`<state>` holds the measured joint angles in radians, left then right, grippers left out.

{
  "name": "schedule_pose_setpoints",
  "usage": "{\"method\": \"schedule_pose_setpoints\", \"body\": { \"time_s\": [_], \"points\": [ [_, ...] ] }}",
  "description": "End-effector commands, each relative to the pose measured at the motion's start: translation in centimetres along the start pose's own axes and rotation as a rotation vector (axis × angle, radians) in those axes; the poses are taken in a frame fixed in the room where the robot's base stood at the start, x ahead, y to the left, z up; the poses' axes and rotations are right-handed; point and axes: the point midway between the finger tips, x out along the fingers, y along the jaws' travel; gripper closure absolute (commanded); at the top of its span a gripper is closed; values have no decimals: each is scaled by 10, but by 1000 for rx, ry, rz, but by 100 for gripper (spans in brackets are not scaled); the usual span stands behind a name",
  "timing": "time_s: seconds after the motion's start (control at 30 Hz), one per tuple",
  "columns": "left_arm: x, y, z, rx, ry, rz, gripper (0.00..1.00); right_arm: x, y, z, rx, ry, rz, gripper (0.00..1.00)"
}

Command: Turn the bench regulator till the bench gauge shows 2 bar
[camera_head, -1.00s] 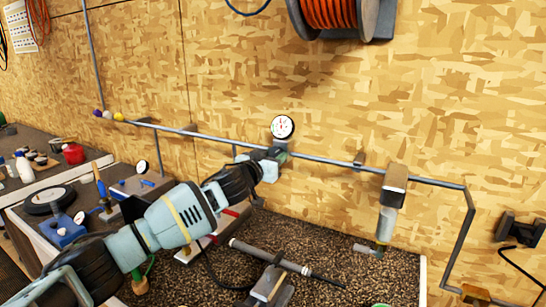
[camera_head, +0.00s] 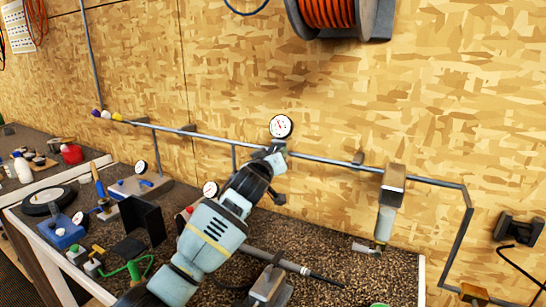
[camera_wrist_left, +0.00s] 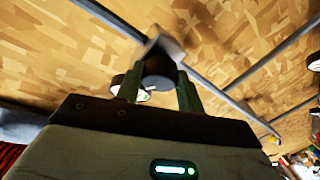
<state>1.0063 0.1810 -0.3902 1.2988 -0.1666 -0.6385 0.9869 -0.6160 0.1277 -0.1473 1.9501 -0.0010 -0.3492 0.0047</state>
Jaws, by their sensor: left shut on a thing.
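The bench gauge (camera_head: 281,126) is a round white dial above the pipe on the back wall. Its needle seems to lean up and left, but the figures are too small to read. The bench regulator (camera_head: 278,163) sits on the pipe just below it, mostly hidden by my gripper. My left gripper (camera_head: 271,155) is shut on the regulator's knob. In the left wrist view the dark round knob (camera_wrist_left: 160,68) sits between the two greenish fingers, with the gauge (camera_wrist_left: 131,85) partly hidden behind. My right gripper is out of view.
The grey pipe (camera_head: 330,161) runs along the wall to a filter unit (camera_head: 389,205) on the right. Other small gauges (camera_head: 141,167) stand on the bench at left. The right bench surface is mostly clear.

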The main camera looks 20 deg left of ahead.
Motion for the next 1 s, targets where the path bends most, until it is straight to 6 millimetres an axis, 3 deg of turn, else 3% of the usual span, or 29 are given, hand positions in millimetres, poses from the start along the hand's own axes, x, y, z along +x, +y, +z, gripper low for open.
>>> {"method": "schedule_pose_setpoints", "body": {
  "time_s": [0.37, 0.4, 0.57, 1.0],
  "points": [
    [0, -1, 1, -4, -1, -4, 85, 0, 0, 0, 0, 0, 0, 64],
    [0, -1, 1, -4, -1, -3, 60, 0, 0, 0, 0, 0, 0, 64],
    [0, 0, 1, -4, -1, -3, 41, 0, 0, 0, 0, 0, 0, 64],
    [-7, 0, 1, -4, -1, -3, 41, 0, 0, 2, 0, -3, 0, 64]
  ]
}}
